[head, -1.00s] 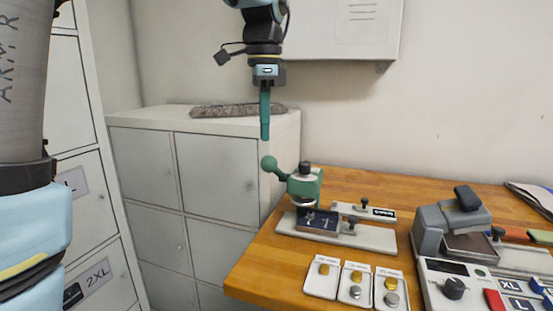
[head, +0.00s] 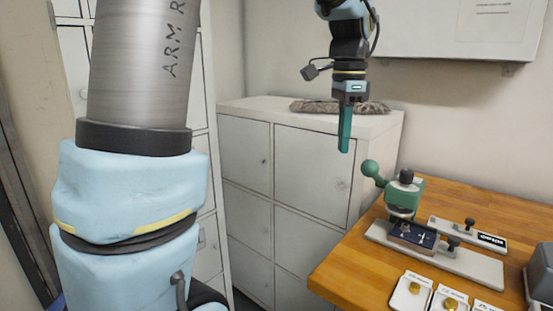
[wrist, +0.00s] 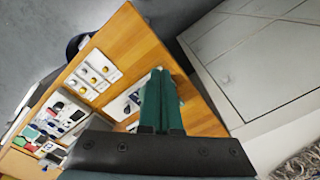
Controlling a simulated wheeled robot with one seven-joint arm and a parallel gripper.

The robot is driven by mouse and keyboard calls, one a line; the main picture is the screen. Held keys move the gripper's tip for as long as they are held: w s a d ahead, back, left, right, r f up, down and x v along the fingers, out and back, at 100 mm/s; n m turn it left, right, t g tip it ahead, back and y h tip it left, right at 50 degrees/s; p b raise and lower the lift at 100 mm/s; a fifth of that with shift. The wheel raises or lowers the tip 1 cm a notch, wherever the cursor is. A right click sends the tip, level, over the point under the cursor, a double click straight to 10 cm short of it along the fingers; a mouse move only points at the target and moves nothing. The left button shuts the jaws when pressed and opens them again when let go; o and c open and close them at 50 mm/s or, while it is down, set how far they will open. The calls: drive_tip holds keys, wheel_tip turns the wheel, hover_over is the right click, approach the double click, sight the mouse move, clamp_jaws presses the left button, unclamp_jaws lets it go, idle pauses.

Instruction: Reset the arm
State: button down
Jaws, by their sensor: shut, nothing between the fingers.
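My gripper (head: 344,140) hangs pointing down in the head view, its green fingers shut with nothing between them. It appears in front of the pale locker block and to the upper left of the green press. In the wrist view the two green fingers (wrist: 161,92) lie side by side, over the table's edge. My arm's upper links fill the left of the head view.
A wooden table (head: 350,278) carries a green press (head: 405,192) on a grey base and cards with round pieces (head: 411,291). A pale locker block (head: 310,165) stands behind, with a grey-brown bundle (head: 375,107) on top. A white wall cabinet (head: 440,30) hangs upper right.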

drive_tip(key=s+a+f+n, duration=0.2)
drive_tip(key=a+f+n, duration=0.6)
drive_tip(key=a, duration=0.4)
drive_tip(key=s+a+f+n+t, duration=0.1)
drive_tip(key=s+a+f+n, duration=0.1)
drive_tip(key=a+f+n, duration=0.6)
drive_tip(key=a+f, duration=0.1)
drive_tip(key=a, duration=0.3)
drive_tip(key=shift+s+f, duration=0.4)
